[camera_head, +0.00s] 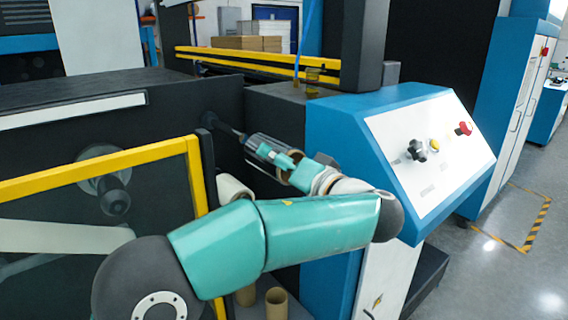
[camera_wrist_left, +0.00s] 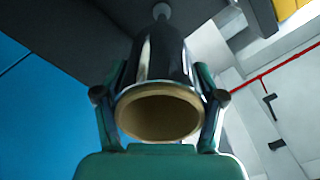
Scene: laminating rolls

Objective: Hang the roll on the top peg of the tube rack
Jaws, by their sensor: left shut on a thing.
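In the head view my left gripper (camera_head: 272,156) is shut on a roll, a dark, shiny cylinder (camera_head: 262,147) with a cardboard core. The left wrist view shows the roll (camera_wrist_left: 160,65) between the two fingers of my left gripper (camera_wrist_left: 160,105), with its open cardboard end facing the camera. A thin dark shaft (camera_head: 230,131) reaches from the black machine toward the roll's far end. I cannot tell whether the shaft enters the roll. No tube rack can be clearly made out. My right gripper is out of view.
A yellow-edged guard (camera_head: 110,166) stands at the left. A blue console with a white control panel (camera_head: 432,150) is close on the right. Cardboard tubes (camera_head: 276,303) stand below my left arm. Open floor (camera_head: 490,262) lies at the right.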

